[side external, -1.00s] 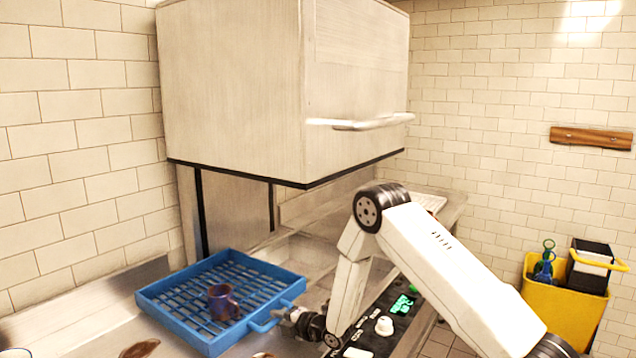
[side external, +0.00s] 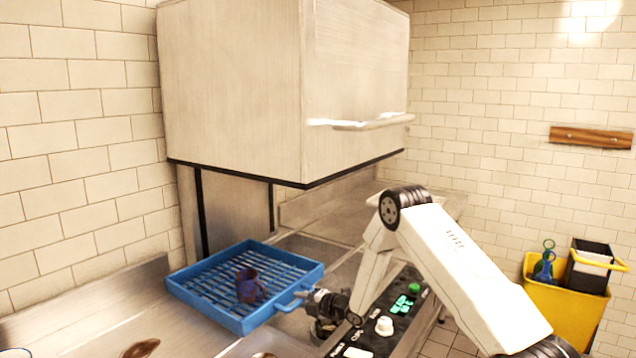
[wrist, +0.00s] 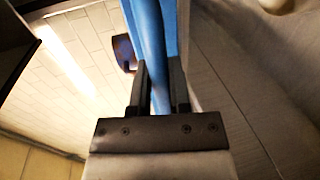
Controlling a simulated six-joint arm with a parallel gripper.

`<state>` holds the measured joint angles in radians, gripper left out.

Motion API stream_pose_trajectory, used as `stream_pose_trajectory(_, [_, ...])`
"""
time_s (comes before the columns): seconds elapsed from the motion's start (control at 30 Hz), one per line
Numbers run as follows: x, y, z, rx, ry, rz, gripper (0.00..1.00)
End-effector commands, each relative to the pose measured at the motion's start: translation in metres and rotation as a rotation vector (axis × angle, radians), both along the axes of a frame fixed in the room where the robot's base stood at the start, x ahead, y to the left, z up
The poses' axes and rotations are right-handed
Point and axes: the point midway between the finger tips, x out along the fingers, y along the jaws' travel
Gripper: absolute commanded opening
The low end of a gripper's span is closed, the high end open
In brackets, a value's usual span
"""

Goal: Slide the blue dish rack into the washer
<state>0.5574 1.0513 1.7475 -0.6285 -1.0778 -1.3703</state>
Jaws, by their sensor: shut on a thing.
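In the wrist view the two dark fingers of my gripper (wrist: 160,85) straddle a blue bar (wrist: 150,40). The washer (side external: 240,90) has its hood raised above the opening, with a bar handle (side external: 372,122) on its front.
A control panel (side external: 385,318) with knobs and green lights runs along the front, below my arm. A yellow bucket (side external: 562,315) stands at right. The washer bed looks clear.

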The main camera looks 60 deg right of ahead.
Motion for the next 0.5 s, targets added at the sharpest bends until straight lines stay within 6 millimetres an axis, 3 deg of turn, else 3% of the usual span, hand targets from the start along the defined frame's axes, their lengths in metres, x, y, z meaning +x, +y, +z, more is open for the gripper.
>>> stream_pose_trajectory(0.03, [0.0,-0.019,0.001,-0.003,-0.005,-0.011,0.0])
stream_pose_trajectory(0.1, [-0.001,-0.037,0.001,-0.003,-0.003,-0.01,0.0])
stream_pose_trajectory(0.5, [-0.001,-0.122,0.001,-0.002,-0.003,-0.007,0.0])
